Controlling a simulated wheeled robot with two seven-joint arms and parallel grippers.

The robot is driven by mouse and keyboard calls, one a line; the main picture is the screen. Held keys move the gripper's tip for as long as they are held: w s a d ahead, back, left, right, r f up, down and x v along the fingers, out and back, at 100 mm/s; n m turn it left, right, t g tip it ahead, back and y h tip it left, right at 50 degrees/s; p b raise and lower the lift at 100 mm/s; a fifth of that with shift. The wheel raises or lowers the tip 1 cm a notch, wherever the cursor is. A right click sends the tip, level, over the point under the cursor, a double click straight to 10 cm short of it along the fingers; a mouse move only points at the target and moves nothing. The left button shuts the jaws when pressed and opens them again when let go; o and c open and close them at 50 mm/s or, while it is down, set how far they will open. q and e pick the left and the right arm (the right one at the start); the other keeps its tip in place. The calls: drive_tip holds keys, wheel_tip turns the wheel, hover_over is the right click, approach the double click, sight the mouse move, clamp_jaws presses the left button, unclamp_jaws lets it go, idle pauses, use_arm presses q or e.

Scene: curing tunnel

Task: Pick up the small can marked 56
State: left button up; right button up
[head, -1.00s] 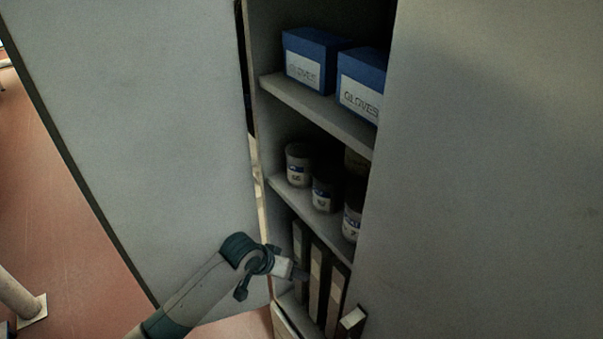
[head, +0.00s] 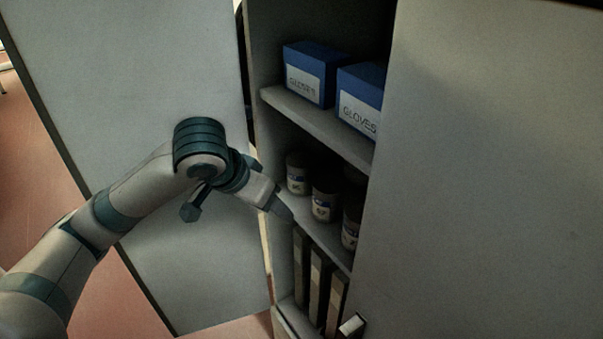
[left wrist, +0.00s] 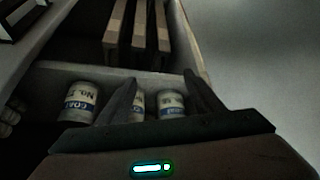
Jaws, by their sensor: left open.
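Several small pale cans with blue label bands stand upright on the middle shelf. In the head view the leftmost can (head: 297,176) is near the shelf's left end, with a middle can (head: 323,204) and a right can (head: 350,232) in a row. Their numbers are too dark and blurred to read surely, so I cannot tell which is 56. My left gripper (head: 283,208) is at the shelf's front edge, by the left cans. In the left wrist view its fingers (left wrist: 160,78) are apart, with cans (left wrist: 172,106) seen between and behind them. Nothing is held. My right gripper is not in view.
Blue glove boxes (head: 310,75) stand on the shelf above. Upright binders (head: 318,275) fill the shelf below. An open cabinet door (head: 100,110) is at left behind my arm. A large grey panel (head: 490,180) bounds the opening at right.

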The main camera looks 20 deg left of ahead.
sight(293, 183)
use_arm(q)
drive_tip(key=shift+a+r, duration=0.4)
drive_tip(key=shift+r, duration=0.25)
drive_tip(key=shift+w, duration=0.1)
drive_tip(key=w+p, duration=0.1)
drive_tip(key=w, duration=0.1)
drive_tip(key=w+d+p, duration=0.1)
drive_tip(key=w, duration=0.2)
drive_tip(key=w+d+p, duration=0.1)
drive_tip(key=w, duration=0.1)
drive_tip(key=shift+w+d+r, duration=0.1)
drive_tip(key=shift+w, duration=0.1)
drive_tip(key=shift+w+d+p, duration=0.1)
drive_tip(key=shift+w+p, duration=0.2)
drive_tip(key=shift+w, duration=0.15)
